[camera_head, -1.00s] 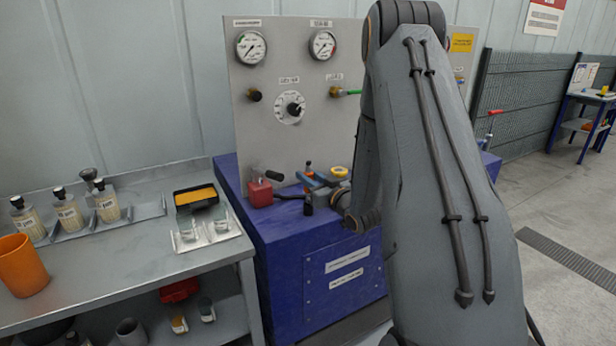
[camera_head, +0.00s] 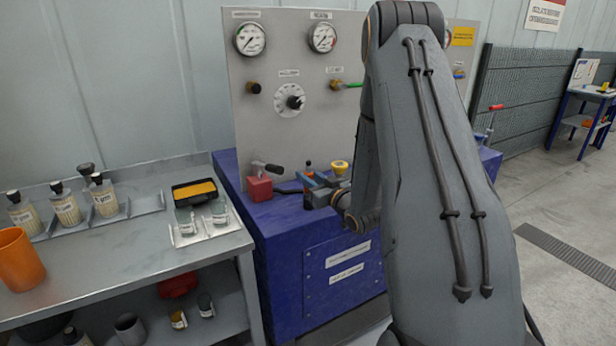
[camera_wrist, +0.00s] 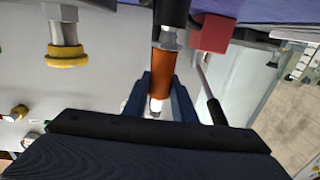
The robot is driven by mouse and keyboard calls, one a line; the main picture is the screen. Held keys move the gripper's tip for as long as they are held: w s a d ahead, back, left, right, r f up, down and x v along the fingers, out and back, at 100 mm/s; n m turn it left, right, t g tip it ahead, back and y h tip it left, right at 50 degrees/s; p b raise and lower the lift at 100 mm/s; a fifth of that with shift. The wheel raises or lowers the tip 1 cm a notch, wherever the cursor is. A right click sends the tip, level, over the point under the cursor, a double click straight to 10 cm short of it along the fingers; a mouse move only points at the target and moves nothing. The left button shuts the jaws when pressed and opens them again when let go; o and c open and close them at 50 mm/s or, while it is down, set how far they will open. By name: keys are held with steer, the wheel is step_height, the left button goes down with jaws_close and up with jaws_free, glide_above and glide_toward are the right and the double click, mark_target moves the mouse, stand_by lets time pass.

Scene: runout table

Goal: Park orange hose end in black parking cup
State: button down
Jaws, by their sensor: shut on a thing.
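My gripper (camera_wrist: 160,98), with blue jaws, is shut on the orange hose end (camera_wrist: 162,72). The hose end has a metal collar on one side and a pale tip on the other. A black part (camera_wrist: 172,14) adjoins the collar; I cannot tell whether it is the hose or the parking cup. In the head view my gripper (camera_head: 312,181) is over the blue bench top, and the orange hose end (camera_head: 308,173) shows small at its jaws. A dark piece (camera_head: 308,201) shows just below; I cannot make it out as the black parking cup.
A red block (camera_head: 259,189) with a black-handled lever stands left of my gripper. A yellow-ringed fitting (camera_wrist: 67,52) is close by. The grey gauge panel (camera_head: 285,130) rises behind. Bottles and an orange cup (camera_head: 20,262) are on the left bench. My arm hides the bench's right part.

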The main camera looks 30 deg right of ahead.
steer(key=shift+f+b, duration=0.4)
steer(key=shift+f, duration=0.3)
steer(key=c, duration=1.4)
jaws_free()
steer(key=s, duration=0.2)
steer(key=s+b, duration=0.1)
steer(key=s, duration=0.2)
steer(key=s+d+b, duration=0.1)
steer(key=s, duration=0.1)
steer(key=shift+s, duration=0.35)
steer(key=shift+a, duration=0.15)
